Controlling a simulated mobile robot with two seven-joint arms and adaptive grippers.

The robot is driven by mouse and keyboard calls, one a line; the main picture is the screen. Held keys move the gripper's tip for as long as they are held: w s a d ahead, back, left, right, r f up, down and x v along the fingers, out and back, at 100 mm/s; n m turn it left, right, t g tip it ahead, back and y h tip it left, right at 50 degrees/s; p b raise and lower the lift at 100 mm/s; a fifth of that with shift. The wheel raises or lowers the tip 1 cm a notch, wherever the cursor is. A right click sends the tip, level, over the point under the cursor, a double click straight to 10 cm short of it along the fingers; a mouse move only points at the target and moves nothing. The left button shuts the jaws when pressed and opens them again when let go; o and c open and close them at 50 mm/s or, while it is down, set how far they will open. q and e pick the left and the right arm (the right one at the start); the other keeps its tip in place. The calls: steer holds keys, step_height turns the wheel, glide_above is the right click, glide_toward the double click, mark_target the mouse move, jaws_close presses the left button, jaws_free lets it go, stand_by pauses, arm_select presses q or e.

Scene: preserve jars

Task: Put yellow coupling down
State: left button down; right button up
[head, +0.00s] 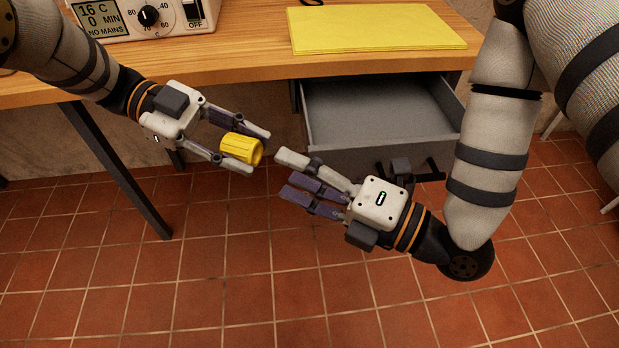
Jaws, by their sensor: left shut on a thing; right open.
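The yellow coupling (238,148) is a short ribbed cylinder with an open end facing right. My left gripper (250,151) is shut on it and holds it in the air in front of the table. My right gripper (297,178) is open and empty, just right of and a little below the coupling in the picture, apart from it. Its fingers point left, toward the coupling.
A wooden table (240,65) spans the back. On it are a control box (150,14) with a display, dial and switch, and a yellow board (375,28). Below it a grey drawer (375,110) stands open and looks empty. Tiled floor (200,290) is clear in front.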

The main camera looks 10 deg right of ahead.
mark_target(237, 149)
steer(key=x, duration=1)
steer(key=shift+w+a, duration=0.15)
steer(key=c, duration=1.3)
arm_select(q)
steer(key=c, duration=1)
jaws_free()
steer(key=shift+c, duration=0.2)
